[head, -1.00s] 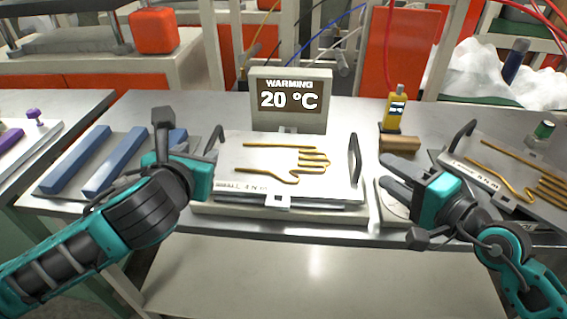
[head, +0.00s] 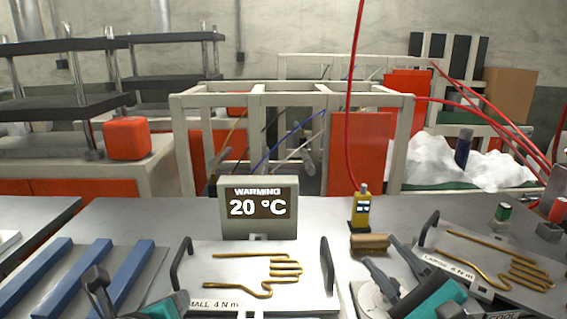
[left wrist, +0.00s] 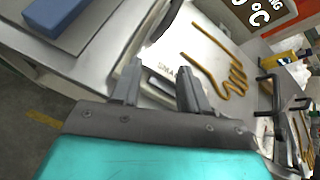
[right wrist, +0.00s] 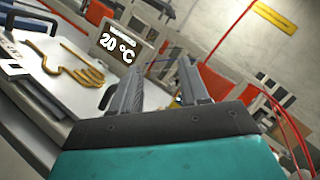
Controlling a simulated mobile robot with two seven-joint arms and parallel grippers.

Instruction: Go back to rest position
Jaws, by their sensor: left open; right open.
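My right gripper (head: 402,280) is at the lower right of the head view, between the small glove plate and the large one, open and empty. In the right wrist view its fingers (right wrist: 160,85) stand apart with nothing between them. My left gripper (head: 103,300) is at the lower left edge of the head view, partly cut off. In the left wrist view its fingers (left wrist: 158,85) are apart and empty. The small glove plate (head: 215,275) with a gold hand-shaped wire (head: 285,273) lies in the middle of the table. The large plate (head: 440,240) lies at the right.
A warming display (head: 258,207) reading 20 °C stands behind the small plate. Blue bars (head: 83,277) lie left. A frame and red hoses stand behind the table.

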